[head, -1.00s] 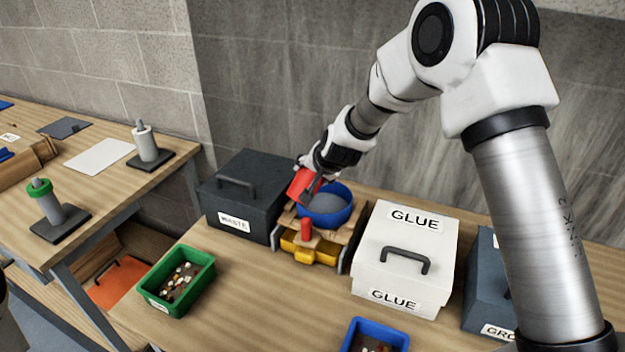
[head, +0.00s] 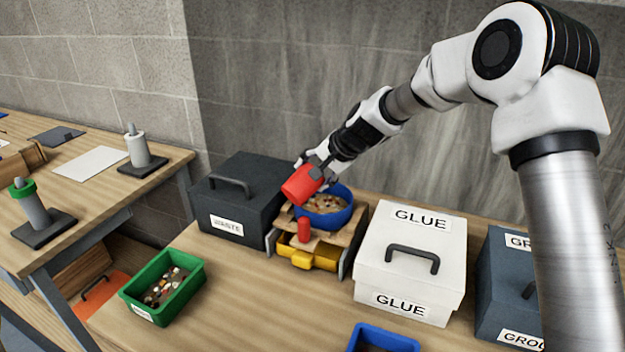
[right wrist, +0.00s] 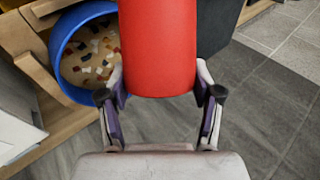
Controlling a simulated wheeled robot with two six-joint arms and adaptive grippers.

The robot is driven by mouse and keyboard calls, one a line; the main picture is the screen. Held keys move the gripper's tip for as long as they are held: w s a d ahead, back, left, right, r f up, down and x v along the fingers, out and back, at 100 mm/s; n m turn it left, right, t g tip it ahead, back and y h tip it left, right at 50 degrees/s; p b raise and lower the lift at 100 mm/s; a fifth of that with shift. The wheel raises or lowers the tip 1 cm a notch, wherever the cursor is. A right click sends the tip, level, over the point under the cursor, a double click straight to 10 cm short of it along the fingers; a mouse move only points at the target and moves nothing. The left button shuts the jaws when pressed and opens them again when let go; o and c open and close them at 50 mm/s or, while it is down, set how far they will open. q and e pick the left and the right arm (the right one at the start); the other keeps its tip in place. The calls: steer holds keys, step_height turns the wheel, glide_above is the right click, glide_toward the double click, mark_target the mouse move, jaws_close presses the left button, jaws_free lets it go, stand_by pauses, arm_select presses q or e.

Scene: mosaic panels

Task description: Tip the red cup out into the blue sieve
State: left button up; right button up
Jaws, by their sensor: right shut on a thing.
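My right gripper (head: 316,170) is shut on the red cup (head: 299,186) and holds it tilted beside and above the left rim of the blue sieve (head: 341,217). In the right wrist view the red cup (right wrist: 158,45) sits between the two fingers of my right gripper (right wrist: 160,97). The blue sieve (right wrist: 62,38) there holds many small coloured pieces on a tan layer. I cannot see inside the cup. The sieve rests on a wooden stand with a red knob (head: 304,229) and a yellow drawer (head: 310,259). My left gripper is not in view.
A dark WASTE box (head: 236,214) stands left of the sieve, and a white GLUE box (head: 440,262) right of it. A green bin (head: 128,292) with mixed pieces and a blue bin (head: 352,342) stand nearer. A blue-grey box (head: 492,290) is at the right.

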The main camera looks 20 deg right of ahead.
steer(key=shift+w+d+f+m+g+y+b, duration=0.1)
steer(key=shift+d+f+m+g+y+b, duration=0.15)
steer(key=shift+f+y, duration=0.2)
steer(key=shift+w+d+f+m+g+y+b, duration=0.1)
steer(key=shift+f+m+y+b, duration=0.05)
steer(key=shift+f+y+b, duration=0.25)
steer(key=y, duration=0.1)
steer(key=d+f+m+y, duration=0.1)
steer(key=y, duration=0.1)
steer(key=shift+w+d+f+m+g+y, duration=0.15)
steer(key=shift+w+d+m+g+y, duration=0.05)
steer(key=shift+m+g+y, duration=0.1)
steer(key=shift+d+m+y+p, duration=0.2)
steer(key=shift+m+y+p, duration=0.1)
steer(key=shift+y, duration=0.15)
steer(key=shift+m+y, duration=0.3)
steer(key=shift+y, duration=0.4)
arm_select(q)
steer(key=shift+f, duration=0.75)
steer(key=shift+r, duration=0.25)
arm_select(e)
steer(key=shift+r, duration=0.4)
